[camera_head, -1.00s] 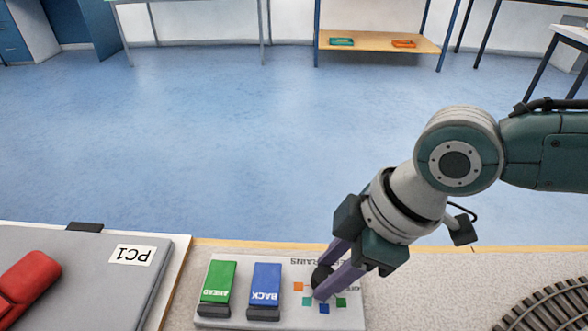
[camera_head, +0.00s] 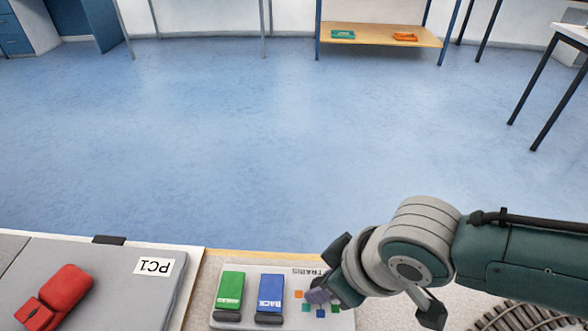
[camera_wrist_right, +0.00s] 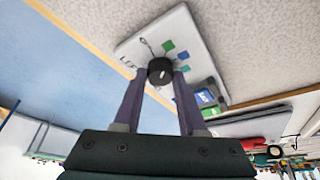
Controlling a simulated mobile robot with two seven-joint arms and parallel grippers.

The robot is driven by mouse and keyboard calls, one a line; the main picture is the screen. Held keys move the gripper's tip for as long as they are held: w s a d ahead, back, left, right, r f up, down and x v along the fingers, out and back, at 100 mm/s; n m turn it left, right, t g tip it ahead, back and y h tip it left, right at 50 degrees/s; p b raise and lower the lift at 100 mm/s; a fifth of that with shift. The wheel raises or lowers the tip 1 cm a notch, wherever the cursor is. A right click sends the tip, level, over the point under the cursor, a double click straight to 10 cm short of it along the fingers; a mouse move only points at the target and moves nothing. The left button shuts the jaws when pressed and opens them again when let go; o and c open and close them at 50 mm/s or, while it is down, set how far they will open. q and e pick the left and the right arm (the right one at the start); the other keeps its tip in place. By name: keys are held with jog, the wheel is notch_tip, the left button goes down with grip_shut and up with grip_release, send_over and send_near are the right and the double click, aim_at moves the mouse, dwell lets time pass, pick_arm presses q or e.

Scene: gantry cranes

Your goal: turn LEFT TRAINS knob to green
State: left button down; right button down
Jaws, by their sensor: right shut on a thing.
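The white control panel (camera_head: 343,321) lies at the table's edge with part of the word TRAINS printed on it. Its black round knob (camera_wrist_right: 160,70) with a white pointer line shows in the right wrist view; in the head view my gripper hides it. Coloured squares ring the knob, among them orange (camera_head: 298,294), blue (camera_head: 321,312) and green (camera_head: 336,308); the wrist view shows a green one (camera_wrist_right: 183,57) too. My right gripper (camera_head: 318,296) is shut on the knob, one purple finger on each side. My left gripper is not in view.
A green lever (camera_head: 230,290) and a blue BACK lever (camera_head: 270,290) stand on the panel left of the knob. A grey board labelled PC1 (camera_head: 153,267) with a red part (camera_head: 68,290) is at left. Curved track (camera_head: 520,318) lies at lower right.

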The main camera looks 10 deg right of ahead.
dwell(0.4)
jog(key=shift+c, duration=2.3)
grip_release()
jog(key=p+v, duration=0.4)
jog(key=v, duration=0.6)
jog(key=shift+p, duration=0.35)
jog(key=shift+a, duration=0.15)
